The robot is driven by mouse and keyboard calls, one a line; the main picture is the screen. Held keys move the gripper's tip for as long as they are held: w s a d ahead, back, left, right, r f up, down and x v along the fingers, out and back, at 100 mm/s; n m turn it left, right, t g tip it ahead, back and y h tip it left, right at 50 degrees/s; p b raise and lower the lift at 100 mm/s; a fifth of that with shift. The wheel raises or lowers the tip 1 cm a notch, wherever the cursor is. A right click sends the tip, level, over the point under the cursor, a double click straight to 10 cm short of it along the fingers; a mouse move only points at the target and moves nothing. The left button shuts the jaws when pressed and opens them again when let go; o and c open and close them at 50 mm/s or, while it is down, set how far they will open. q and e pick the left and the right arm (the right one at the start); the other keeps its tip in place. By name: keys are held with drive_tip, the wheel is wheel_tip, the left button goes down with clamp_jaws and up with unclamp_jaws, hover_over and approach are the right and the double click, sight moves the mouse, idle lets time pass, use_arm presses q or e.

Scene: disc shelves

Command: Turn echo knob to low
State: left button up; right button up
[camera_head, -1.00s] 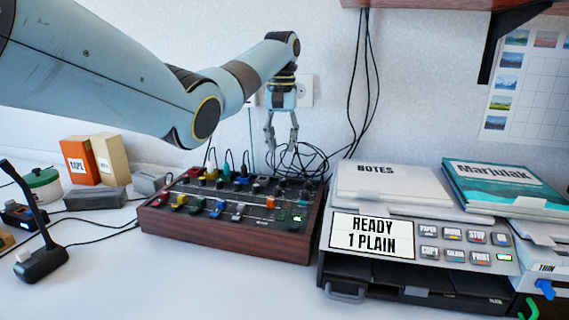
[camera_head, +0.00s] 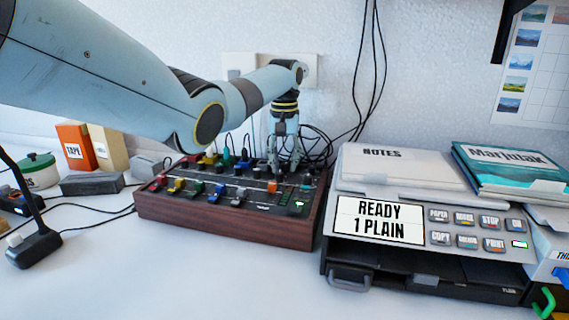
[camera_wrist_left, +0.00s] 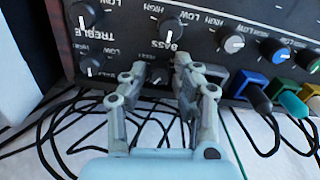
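The mixer (camera_head: 225,215) is a wooden-sided black box with knobs and sliders on top. My left gripper (camera_head: 285,170) points down over its back right part. In the left wrist view, the gripper (camera_wrist_left: 161,66) has its two fingers apart, on either side of a small dark knob (camera_wrist_left: 160,76) that they partly hide. The bass knob (camera_wrist_left: 170,30) is just beyond the fingertips, and the treble knob (camera_wrist_left: 82,15) is at upper left. Another dark knob (camera_wrist_left: 93,68) sits left of the fingers. I cannot read an echo label clearly. My right gripper is not seen.
Blue, teal and yellow plugs (camera_wrist_left: 257,93) stand at the mixer's back edge, right of the gripper in the wrist view. Loose black cables (camera_wrist_left: 60,125) lie behind it. A printer (camera_head: 470,263) carrying papers stands to the right. The table front is clear.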

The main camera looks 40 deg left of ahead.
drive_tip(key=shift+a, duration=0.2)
use_arm(q)
clamp_jaws()
drive_tip(key=n+p, duration=0.1)
drive_tip(key=p, duration=0.1)
drive_tip(key=n+p, duration=0.1)
drive_tip(key=n, duration=0.1)
drive_tip(key=shift+r+p, duration=0.4)
drive_tip(key=shift+f+n, duration=0.3)
drive_tip(key=shift+n, duration=0.5)
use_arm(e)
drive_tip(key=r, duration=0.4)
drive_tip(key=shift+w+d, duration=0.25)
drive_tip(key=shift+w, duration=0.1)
use_arm(q)
unclamp_jaws()
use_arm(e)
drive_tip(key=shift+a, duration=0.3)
